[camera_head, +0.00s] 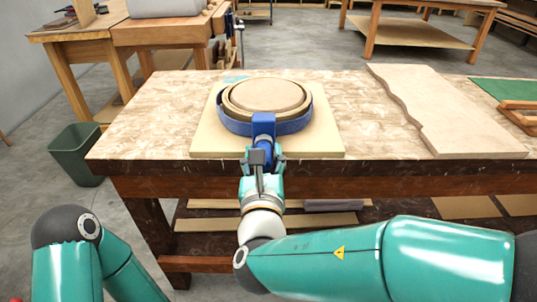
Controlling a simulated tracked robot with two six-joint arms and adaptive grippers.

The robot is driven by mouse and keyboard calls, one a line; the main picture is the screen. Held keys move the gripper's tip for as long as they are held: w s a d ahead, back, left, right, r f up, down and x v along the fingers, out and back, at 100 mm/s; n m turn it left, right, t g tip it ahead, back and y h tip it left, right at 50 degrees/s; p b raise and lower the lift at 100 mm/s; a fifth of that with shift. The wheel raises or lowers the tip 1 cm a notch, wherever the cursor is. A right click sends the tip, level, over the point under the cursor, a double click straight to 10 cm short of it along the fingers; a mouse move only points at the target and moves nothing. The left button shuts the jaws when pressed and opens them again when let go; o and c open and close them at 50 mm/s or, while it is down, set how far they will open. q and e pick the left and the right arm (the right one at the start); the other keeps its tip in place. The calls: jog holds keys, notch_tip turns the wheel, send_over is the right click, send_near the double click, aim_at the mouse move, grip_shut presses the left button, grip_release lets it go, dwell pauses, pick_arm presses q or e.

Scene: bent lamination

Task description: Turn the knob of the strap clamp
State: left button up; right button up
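The strap clamp has a blue band (293,125) wrapped around a round tan wooden form (267,95). Its blue housing (263,123) faces my side, and a blue knob (264,142) points from it toward me. My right gripper (263,155) is at the knob, with a finger on either side of it. A dark part of my gripper covers the knob's near end, so I cannot tell whether the fingers touch it. My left arm is folded at the lower left, and its gripper is out of view.
The form rests on a tan board (205,140) at the front edge of the workbench (140,125). A wavy-edged board (450,110) lies to the right, beside a green mat (508,90) and wooden pieces (520,117). The bench left of the board is clear. A green bin (78,155) stands on the floor.

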jog(key=c, duration=0.5)
jog(key=shift+d, duration=0.45)
jog(key=shift+c, duration=0.7)
jog(key=shift+a, duration=0.2)
jog(key=shift+a+f+b, duration=0.15)
jog(key=shift+a+b, duration=0.15)
jog(key=shift+b, duration=0.1)
jog(key=m+b, duration=0.5)
jog(key=b, duration=0.2)
jog(key=shift+f+b, duration=0.15)
jog(key=shift+b, duration=0.15)
jog(key=shift+r+m+b, duration=0.2)
jog(key=shift+m+b, duration=0.8)
